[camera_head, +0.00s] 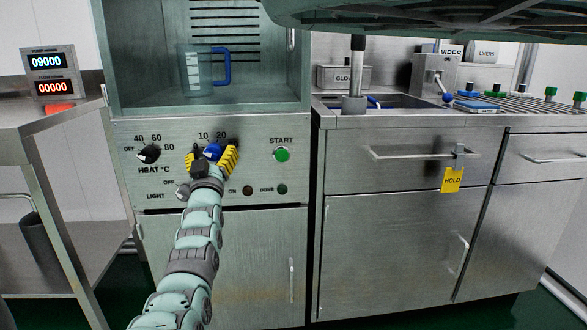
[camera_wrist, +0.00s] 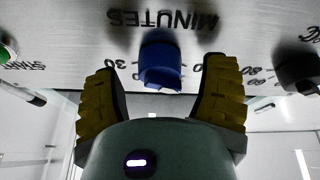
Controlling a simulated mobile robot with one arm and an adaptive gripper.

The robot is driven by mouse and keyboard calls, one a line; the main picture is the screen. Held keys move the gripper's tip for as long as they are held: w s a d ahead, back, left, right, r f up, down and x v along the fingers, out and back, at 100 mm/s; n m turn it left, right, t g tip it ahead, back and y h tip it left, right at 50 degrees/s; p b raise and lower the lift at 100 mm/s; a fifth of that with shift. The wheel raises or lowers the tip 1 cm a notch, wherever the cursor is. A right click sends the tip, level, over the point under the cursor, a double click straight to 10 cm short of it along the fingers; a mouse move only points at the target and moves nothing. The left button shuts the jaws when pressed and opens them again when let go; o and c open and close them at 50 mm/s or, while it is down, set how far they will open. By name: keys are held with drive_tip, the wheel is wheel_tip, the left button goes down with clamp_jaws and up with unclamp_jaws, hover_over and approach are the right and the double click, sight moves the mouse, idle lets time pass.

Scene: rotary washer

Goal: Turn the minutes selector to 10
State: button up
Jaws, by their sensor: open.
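The blue minutes selector knob (camera_head: 212,152) is on the washer's front panel, below the printed 10 and 20. In the wrist view, which is upside down, the knob (camera_wrist: 160,62) sits under the word MINUTES. Which mark it points to is not clear. My gripper (camera_head: 212,157) is in front of the panel, its yellow ribbed fingers spread on either side of the knob. In the wrist view, my gripper (camera_wrist: 163,72) shows a gap between each finger and the knob. My gripper and arm hide the lower part of the dial in the head view.
A black heat knob (camera_head: 149,154) is left of the selector and a green START button (camera_head: 282,154) is right of it. A glass jug with a blue handle (camera_head: 221,68) stands in the chamber above. A steel side table (camera_head: 40,128) is at the left.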

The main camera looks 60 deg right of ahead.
drive_tip(key=shift+w+d, duration=0.1)
drive_tip(key=shift+d, duration=0.05)
drive_tip(key=c, duration=1.2)
drive_tip(key=shift+r+m+p, duration=0.1)
drive_tip(key=shift+m+p, duration=0.2)
drive_tip(key=shift+m, duration=0.1)
drive_tip(key=m+p, duration=0.1)
drive_tip(key=m+g+h+p, duration=0.1)
drive_tip(key=shift+r+m, duration=0.25)
drive_tip(key=shift+m, duration=0.15)
drive_tip(key=shift+m+g+h+p, duration=0.3)
drive_tip(key=shift+m+g+p, duration=0.5)
drive_tip(key=shift+m+p, duration=0.35)
drive_tip(key=m+g+p, duration=0.1)
drive_tip(key=m, duration=0.2)
drive_tip(key=m+g+p, duration=0.2)
drive_tip(key=m, duration=0.1)
drive_tip(key=shift+f+m+h, duration=0.15)
drive_tip(key=shift+m+h, duration=0.1)
drive_tip(key=shift+h, duration=0.05)
drive_tip(key=shift+f+p, duration=0.1)
drive_tip(key=shift+p, duration=0.2)
